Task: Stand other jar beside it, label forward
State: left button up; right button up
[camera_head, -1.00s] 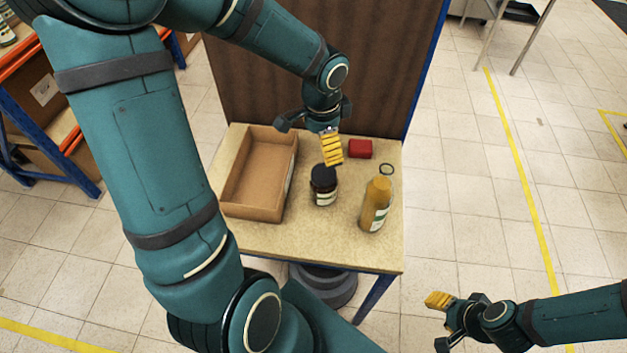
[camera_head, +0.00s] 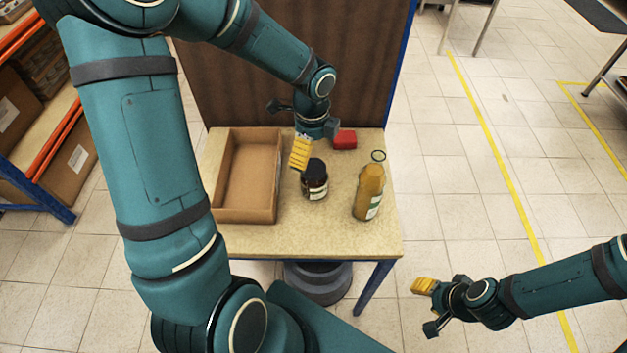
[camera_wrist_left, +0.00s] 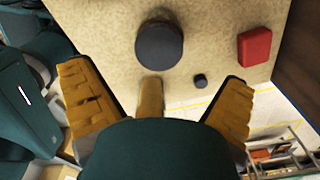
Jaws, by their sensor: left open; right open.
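A dark jar with a black lid and pale label (camera_head: 315,182) stands upright on the table. Its round lid (camera_wrist_left: 159,46) shows in the left wrist view. A taller golden jar with a pale label (camera_head: 369,190) stands upright to its right, apart from it. My left gripper (camera_head: 302,152) is open and empty, just behind and left of the dark jar. A yellow-tan shape (camera_wrist_left: 150,98) shows between its side fingers; I cannot tell whether it is a finger or the golden jar. My right gripper (camera_head: 428,300) is open and empty, off the table at lower right.
An open cardboard box (camera_head: 276,195) occupies the left of the table (camera_head: 335,235). A red block (camera_head: 344,139) lies at the back, and a small dark round piece (camera_head: 378,155) is behind the golden jar. A brown panel (camera_head: 300,60) stands behind. The table's front strip is clear.

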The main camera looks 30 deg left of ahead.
aim_at(312, 166)
pick_arm(q)
jog(key=shift+f+b, duration=0.95)
jog(key=shift+f, duration=2.55)
jog(key=shift+r, duration=0.1)
jog(key=c, duration=1.4)
